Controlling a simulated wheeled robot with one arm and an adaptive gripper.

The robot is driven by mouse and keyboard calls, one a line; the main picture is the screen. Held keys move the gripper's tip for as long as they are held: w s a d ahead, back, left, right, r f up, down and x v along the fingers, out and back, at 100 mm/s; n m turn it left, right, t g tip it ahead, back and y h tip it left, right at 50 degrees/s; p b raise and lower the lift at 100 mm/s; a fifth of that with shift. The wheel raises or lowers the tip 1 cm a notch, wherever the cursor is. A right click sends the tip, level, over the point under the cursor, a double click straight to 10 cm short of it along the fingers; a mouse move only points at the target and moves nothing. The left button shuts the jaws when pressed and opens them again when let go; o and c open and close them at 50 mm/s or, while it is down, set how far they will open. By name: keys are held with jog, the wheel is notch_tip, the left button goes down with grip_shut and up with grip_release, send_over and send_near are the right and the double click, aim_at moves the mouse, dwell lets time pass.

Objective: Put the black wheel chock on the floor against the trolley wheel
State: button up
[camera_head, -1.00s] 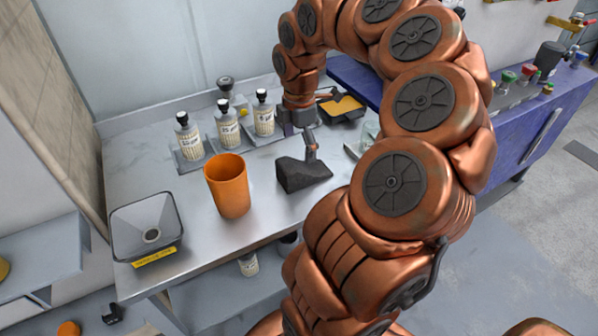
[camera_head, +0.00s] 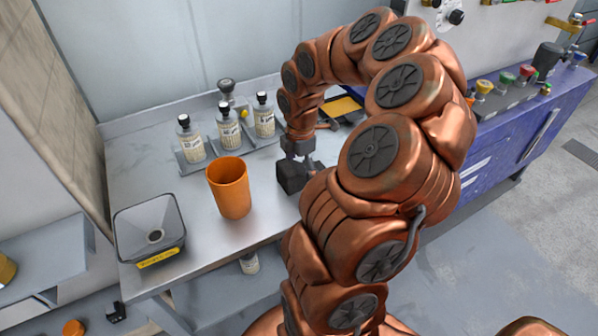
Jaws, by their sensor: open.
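The black wheel chock (camera_head: 291,177) lies on the steel table (camera_head: 190,265), right of the orange cup. My arm hides its right part. My gripper (camera_head: 300,160) is open and points down just above and behind the chock. I cannot tell whether its fingers touch the chock, since the arm covers part of them. The trolley and its wheel are not clearly in view.
The orange cup (camera_head: 230,187) stands close left of the chock. A square grey funnel (camera_head: 150,228) sits at the table's left front. Several labelled bottles (camera_head: 228,130) stand in a rack behind. A black tray with yellow content (camera_head: 343,107) is at the back right.

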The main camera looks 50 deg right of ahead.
aim_at(300, 166)
jog(key=c, duration=1.5)
jog(key=shift+o, duration=0.2)
jog(key=shift+r, duration=0.1)
jog(key=shift+r+b, duration=0.65)
jog(key=shift+r, duration=1)
jog(key=s+a+r+b, duration=0.1)
jog(key=s+a+b, duration=0.3)
jog(key=s+a, duration=0.5)
jog(key=a, duration=0.4)
jog(key=shift+s+r, duration=0.25)
jog(key=shift+s, duration=0.05)
